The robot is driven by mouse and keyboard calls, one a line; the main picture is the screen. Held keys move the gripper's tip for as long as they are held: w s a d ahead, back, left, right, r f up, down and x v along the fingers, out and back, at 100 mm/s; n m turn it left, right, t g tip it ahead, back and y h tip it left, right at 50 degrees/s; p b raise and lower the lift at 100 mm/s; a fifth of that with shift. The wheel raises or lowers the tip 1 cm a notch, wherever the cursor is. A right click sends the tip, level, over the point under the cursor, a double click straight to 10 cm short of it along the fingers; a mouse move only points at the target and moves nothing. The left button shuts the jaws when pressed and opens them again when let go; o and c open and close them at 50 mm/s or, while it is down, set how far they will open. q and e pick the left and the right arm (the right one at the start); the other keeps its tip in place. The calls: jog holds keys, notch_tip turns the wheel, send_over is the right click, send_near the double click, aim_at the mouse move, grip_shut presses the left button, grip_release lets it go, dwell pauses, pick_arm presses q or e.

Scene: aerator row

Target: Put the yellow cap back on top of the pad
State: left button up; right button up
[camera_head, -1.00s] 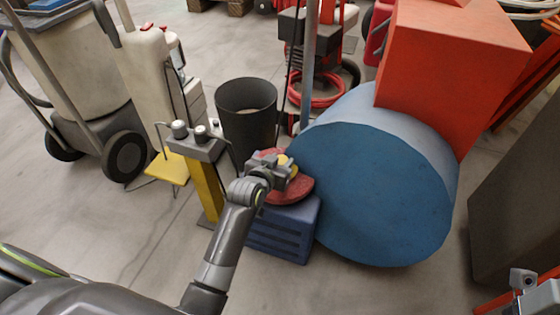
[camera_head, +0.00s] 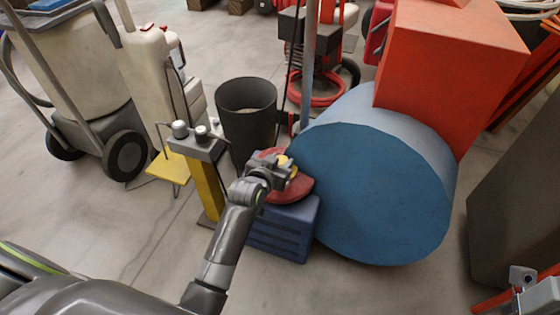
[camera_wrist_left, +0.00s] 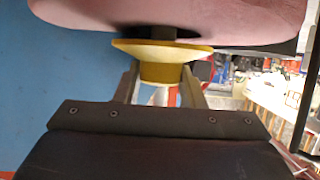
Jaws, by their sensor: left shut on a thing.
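My left gripper (camera_head: 285,172) is at the red pad (camera_head: 299,189), which rests on a blue crate-like box (camera_head: 284,229). It is shut on the yellow cap (camera_head: 283,160), partly hidden by the gripper in the head view. In the left wrist view the yellow cap (camera_wrist_left: 162,52) shows a wide rim and narrower body between the two fingers (camera_wrist_left: 161,88). The pad (camera_wrist_left: 175,14) fills the top of that view, with a dark stem between it and the cap. I cannot tell whether the cap touches this stem. Part of my right arm shows at the lower right; its fingers are not clear.
A big blue drum (camera_head: 370,190) stands right beside the pad, with an orange box (camera_head: 450,62) above it. A black bin (camera_head: 247,113) stands behind. A yellow post with a grey head (camera_head: 207,184) is on the left. Open floor lies at the front left.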

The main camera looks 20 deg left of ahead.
pick_arm(q)
jog(key=shift+f, duration=0.55)
jog(key=o, duration=0.7)
